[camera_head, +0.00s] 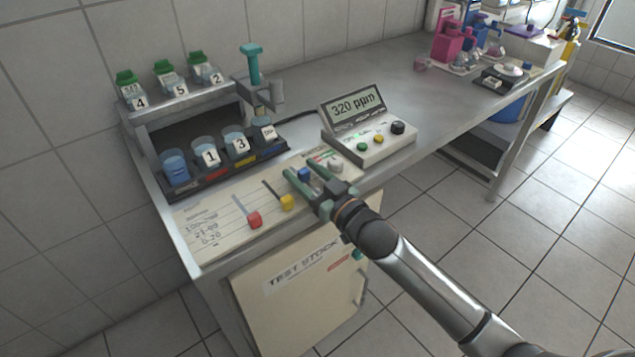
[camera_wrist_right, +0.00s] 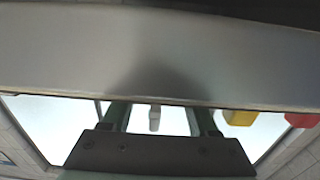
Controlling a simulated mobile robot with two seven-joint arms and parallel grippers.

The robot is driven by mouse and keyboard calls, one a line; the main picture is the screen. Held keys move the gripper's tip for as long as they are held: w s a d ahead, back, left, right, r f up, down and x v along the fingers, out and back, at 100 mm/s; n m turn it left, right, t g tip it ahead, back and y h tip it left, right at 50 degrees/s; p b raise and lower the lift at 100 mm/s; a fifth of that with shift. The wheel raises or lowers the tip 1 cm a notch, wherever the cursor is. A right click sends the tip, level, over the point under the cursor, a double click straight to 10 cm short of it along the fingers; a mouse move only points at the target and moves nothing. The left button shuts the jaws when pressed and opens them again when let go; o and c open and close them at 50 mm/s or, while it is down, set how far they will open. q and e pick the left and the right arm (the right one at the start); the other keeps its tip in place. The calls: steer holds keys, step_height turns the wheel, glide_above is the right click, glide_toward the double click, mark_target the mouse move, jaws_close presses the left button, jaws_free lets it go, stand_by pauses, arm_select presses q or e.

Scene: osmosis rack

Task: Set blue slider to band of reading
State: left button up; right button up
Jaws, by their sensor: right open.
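The blue slider (camera_head: 305,174) is on the pale slider panel (camera_head: 222,228), right of the yellow slider (camera_head: 287,202) and the red slider (camera_head: 254,219). The meter (camera_head: 354,106) reads 320 ppm. Band labels (camera_head: 203,229) are printed at the panel's left; the top line is hard to read. My right gripper (camera_head: 304,170) is open, with its green fingers either side of the blue slider; contact cannot be told. The right wrist view shows the fingers (camera_wrist_right: 160,118) apart with a pale piece between them. Yellow and red knobs show to their right. My left gripper is not in view.
A dark tray (camera_head: 215,180) of numbered cups lies behind the panel, below a shelf of green-capped bottles (camera_head: 165,76). A pale knob (camera_head: 335,164) is close right of my gripper. The bench (camera_head: 395,88) behind the meter is largely clear.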

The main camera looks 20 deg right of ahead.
steer(key=v, duration=1.2)
